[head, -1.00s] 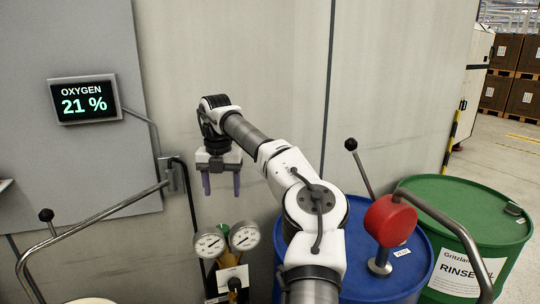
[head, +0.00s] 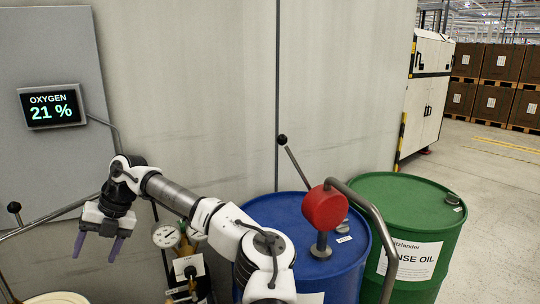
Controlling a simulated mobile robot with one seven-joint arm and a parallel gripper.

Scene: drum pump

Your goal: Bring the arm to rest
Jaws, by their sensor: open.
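My gripper (head: 97,246) hangs in the air at the lower left in the head view. Its two purple fingers point down and stand apart, with nothing between them. My white and grey arm reaches from the bottom middle up to the left, in front of the wall. It partly covers the pressure gauges and the blue drum.
A blue drum (head: 350,262) with a red pump (head: 324,207) and a lever stands right of my arm. A green drum (head: 440,215) is beside it. A gauge (head: 166,237) is near my gripper. The oxygen display (head: 52,106) reads 21 %. Open floor lies far right.

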